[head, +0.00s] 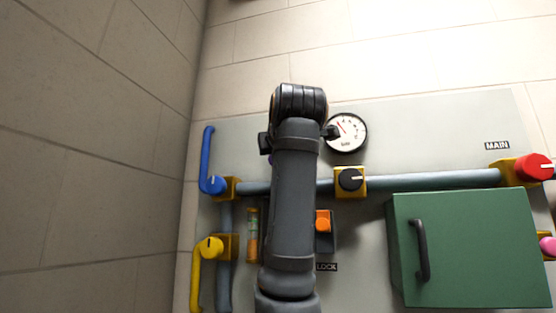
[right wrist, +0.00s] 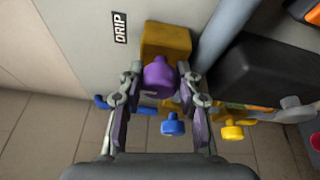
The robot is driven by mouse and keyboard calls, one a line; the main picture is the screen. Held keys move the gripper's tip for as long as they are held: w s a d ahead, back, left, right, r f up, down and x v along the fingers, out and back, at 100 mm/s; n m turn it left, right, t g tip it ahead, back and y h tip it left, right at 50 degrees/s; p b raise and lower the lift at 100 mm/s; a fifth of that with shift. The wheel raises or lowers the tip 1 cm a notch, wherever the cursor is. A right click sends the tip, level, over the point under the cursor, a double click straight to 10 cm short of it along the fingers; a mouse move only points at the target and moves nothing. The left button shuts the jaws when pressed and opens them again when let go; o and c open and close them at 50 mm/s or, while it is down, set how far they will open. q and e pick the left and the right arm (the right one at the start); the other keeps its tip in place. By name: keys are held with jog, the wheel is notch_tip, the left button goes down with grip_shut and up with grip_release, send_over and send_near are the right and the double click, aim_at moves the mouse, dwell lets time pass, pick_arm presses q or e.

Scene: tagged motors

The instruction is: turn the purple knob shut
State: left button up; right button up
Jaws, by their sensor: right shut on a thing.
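The purple knob (right wrist: 158,74) shows in the right wrist view, in front of a yellow-orange mount (right wrist: 165,42) beside a DRIP label (right wrist: 120,27). My right gripper (right wrist: 159,88) has one finger on each side of the knob and is shut on it. No pointer line on the knob can be made out, so its turn angle is unclear. My left gripper is in neither view.
A green cabinet (head: 470,250) juts out at the right of the panel (head: 420,125). An orange switch (head: 323,221) is right beside my arm. A gauge (head: 347,132) is above.

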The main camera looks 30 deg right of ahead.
jog(key=shift+f, duration=0.1)
jog(key=o, duration=1.2)
jog(key=shift+c, duration=0.2)
jog(key=shift+a, duration=0.1)
jog(key=v, duration=1.2)
jog(key=shift+w, duration=0.1)
